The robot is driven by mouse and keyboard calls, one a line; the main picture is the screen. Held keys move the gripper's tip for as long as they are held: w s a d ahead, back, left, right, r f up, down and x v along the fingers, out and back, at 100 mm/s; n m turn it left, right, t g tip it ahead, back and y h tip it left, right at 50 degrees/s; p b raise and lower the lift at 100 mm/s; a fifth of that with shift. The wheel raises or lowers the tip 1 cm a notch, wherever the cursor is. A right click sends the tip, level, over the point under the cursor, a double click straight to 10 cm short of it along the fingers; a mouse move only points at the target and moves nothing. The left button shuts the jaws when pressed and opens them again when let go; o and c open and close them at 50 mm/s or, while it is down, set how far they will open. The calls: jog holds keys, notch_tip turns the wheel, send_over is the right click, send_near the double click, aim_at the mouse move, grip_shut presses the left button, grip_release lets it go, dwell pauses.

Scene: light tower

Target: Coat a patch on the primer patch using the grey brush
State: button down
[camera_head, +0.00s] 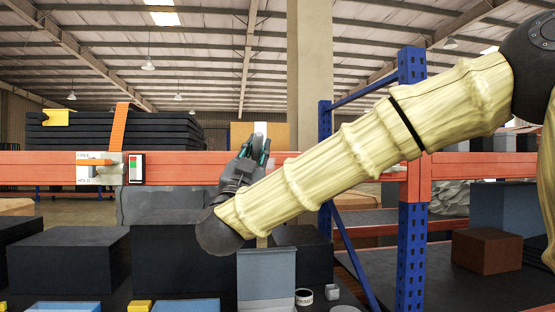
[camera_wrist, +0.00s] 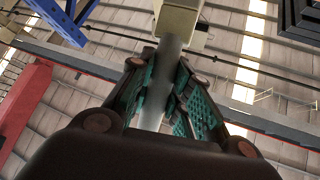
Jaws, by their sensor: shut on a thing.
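My gripper (camera_head: 258,152) is in the middle of the head view, pointing up in front of the orange beam. Its teal-padded fingers, also in the wrist view (camera_wrist: 168,90), are shut on the grey handle of the brush (camera_wrist: 167,62). The brush sticks up past the fingertips, with a pale blocky end at the top of the wrist view. In the head view its pale tip (camera_head: 260,128) stands before a tan board (camera_head: 278,136). I cannot tell whether this board is the primer patch; no patch is clearly marked.
An orange beam (camera_head: 180,167) crosses the view, with a FREE/HOLD lever plate (camera_head: 97,168) at left. A blue post (camera_head: 411,240) stands at right. Dark boxes (camera_head: 70,262), a grey-blue block (camera_head: 266,280) and a small roll (camera_head: 304,297) are below.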

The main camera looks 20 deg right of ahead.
jog(key=w+a+f+m+h+b, duration=0.1)
jog(key=a+f+b, duration=0.1)
jog(key=a, duration=0.3)
jog(key=shift+w+d+f+p, duration=0.1)
jog(key=shift+w+d+p, duration=0.25)
jog(key=shift+w, duration=0.6)
jog(key=shift+w+d+p, duration=0.15)
jog(key=shift+w+p, duration=0.45)
jog(key=shift+w, duration=0.4)
jog(key=shift+w+d+f+p, duration=0.1)
jog(key=shift+w+d+p, duration=0.25)
jog(key=shift+w, duration=0.6)
jog(key=shift+w+d, duration=0.2)
jog(key=shift+w, duration=0.8)
jog(key=shift+s+d, duration=0.1)
jog(key=shift+d, duration=0.05)
